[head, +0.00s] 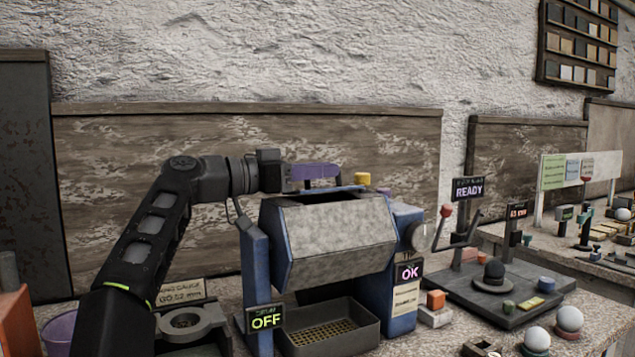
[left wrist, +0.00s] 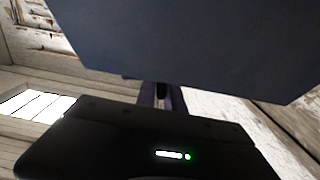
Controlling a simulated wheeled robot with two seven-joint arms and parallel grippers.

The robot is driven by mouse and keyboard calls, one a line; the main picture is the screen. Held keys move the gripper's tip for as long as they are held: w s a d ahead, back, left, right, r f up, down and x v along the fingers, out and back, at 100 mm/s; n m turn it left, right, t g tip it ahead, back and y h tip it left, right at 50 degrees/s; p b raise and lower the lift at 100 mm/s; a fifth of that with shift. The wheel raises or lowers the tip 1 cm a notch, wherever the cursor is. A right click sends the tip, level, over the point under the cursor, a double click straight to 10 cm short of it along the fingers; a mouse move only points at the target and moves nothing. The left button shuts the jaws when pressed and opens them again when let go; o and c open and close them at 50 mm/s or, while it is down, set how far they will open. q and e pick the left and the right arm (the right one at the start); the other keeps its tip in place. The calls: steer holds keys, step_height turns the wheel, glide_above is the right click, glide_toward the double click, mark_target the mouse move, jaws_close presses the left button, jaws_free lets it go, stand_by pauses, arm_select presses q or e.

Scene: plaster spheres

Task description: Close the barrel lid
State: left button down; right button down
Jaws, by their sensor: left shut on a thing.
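The barrel (head: 335,238) is a grey, many-sided drum held between blue side posts in the head view. A dark opening (head: 343,198) shows in its top. A thin blue edge behind the opening looks like the raised lid (head: 345,188); most of it is hidden. My left gripper (head: 325,172), with purple fingers, is above the back of the opening and shut on what looks like the lid's handle. In the left wrist view its fingers (left wrist: 162,96) close around a small dark piece, beside a large blue-grey panel. My right gripper is not in view.
A tray with a grating (head: 362,329) sits under the barrel. An OFF sign (head: 266,318) and an OK sign (head: 409,273) flank it. A ring gauge (head: 186,322) stands left; a dark fixture (head: 495,285) and white spheres (head: 537,339) stand right. The wall is behind.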

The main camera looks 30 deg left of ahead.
mark_target(283, 203)
arm_select(q)
steer(key=shift+s+d+f+m+b, duration=0.1)
steer(key=shift+d+f+m+b, duration=0.2)
steer(key=shift+m, duration=0.25)
steer(key=shift+s+d+f+m+b, duration=0.1)
steer(key=shift+f+m+b, duration=0.1)
steer(key=shift+m+b, duration=0.3)
steer(key=c, duration=1.5)
jaws_free()
steer(key=shift+s+a+f, duration=0.1)
steer(key=shift+a, duration=0.05)
steer(key=b+v, duration=0.1)
steer(key=v, duration=0.5)
steer(key=shift+s+a+b, duration=0.3)
steer(key=shift+s+a, duration=0.15)
steer(key=shift+s, duration=0.2)
